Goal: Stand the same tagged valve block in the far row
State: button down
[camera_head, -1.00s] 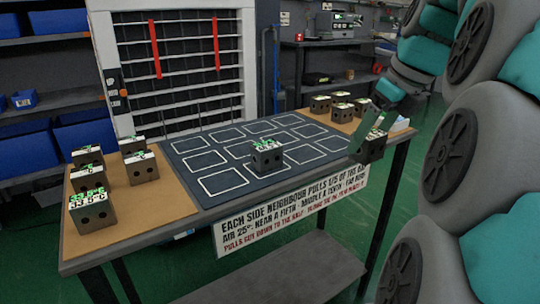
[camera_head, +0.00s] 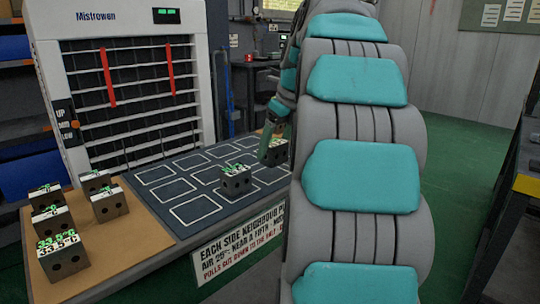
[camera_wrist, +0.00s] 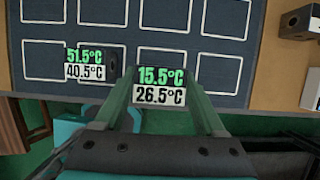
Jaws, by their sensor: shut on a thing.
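My gripper (camera_wrist: 165,100) is shut on a grey valve block tagged 15.5°C over 26.5°C (camera_wrist: 162,96), seen from above between the fingers. In the wrist view it is over the near edge of the dark mat (camera_wrist: 130,92), by the near row. In the head view my gripper (camera_head: 268,148) holds the block (camera_head: 279,152) at the right part of the mat, partly behind my arm. Another block, tagged 51.5°C over 40.5°C (camera_wrist: 87,65), stands in a near-row cell to its left; it also shows in the head view (camera_head: 236,182). The far-row cells (camera_head: 154,174) in sight look empty.
Several tagged blocks, one reading 33.5°C (camera_head: 64,262), stand on the left tan board (camera_head: 125,250). More blocks (camera_wrist: 302,20) stand on the right tan board (camera_wrist: 275,70). A white louvred unit (camera_head: 130,80) stands behind the mat. A sign (camera_head: 240,245) hangs at the front.

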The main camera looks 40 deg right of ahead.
aim_at(270, 157)
jog(key=shift+w+d, duration=0.1)
jog(key=shift+w, duration=0.65)
jog(key=shift+w+f, duration=0.1)
jog(key=shift+f, duration=1.7)
grip_release()
jog(key=shift+f, duration=0.1)
jog(key=v, duration=1.2)
jog(key=shift+p, duration=0.45)
